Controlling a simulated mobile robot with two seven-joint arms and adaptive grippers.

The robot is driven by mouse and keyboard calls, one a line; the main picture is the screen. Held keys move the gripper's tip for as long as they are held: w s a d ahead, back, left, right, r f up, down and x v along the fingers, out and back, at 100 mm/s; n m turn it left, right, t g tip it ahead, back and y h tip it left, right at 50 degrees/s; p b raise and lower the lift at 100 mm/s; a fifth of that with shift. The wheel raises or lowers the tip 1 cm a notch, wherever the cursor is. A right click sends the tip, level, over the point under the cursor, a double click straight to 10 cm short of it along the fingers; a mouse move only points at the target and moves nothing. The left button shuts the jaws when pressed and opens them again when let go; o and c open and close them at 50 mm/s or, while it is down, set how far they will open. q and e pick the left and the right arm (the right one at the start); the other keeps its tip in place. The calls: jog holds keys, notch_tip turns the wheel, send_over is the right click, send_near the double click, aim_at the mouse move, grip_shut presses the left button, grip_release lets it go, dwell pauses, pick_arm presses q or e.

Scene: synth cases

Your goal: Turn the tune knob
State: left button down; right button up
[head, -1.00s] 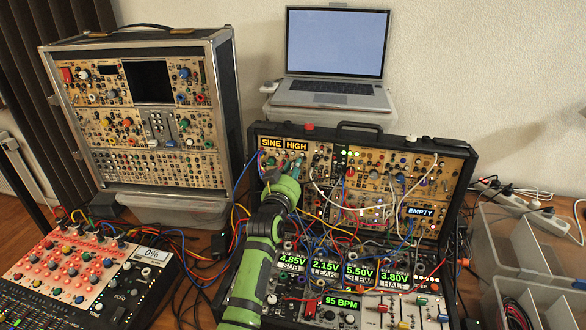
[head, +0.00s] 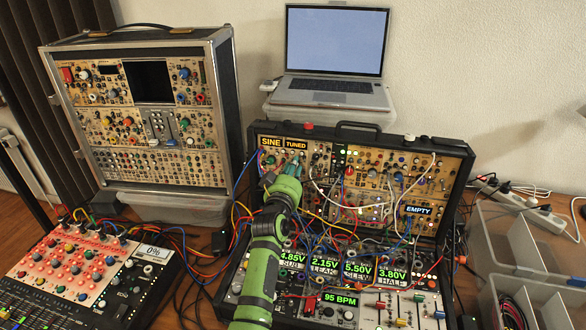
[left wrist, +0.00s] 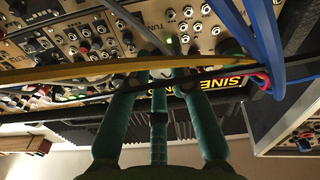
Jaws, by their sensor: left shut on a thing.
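My left gripper (head: 293,166), with teal fingers, reaches the upper left of the open synth case (head: 462,160). The tune knob itself is hidden by the fingers in the head view. In the left wrist view the green fingers run up to the panel by the upside-down TUNE lettering (left wrist: 168,20), with the SINE readout (left wrist: 240,82) beside them. My right gripper is in neither view.
Patch cables cross the panel; a yellow cable (left wrist: 60,72) and a blue cable (left wrist: 262,30) pass close to the fingers. A rack case (head: 230,110) stands left, a mixer (head: 90,265) front left, a laptop (head: 335,45) behind, grey bins (head: 510,250) at right.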

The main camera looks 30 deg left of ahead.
pick_arm(q)
jog(key=c, duration=1.1)
grip_release()
jog(key=shift+c, duration=0.2)
jog(key=v, duration=0.7)
jog(key=shift+s, duration=0.25)
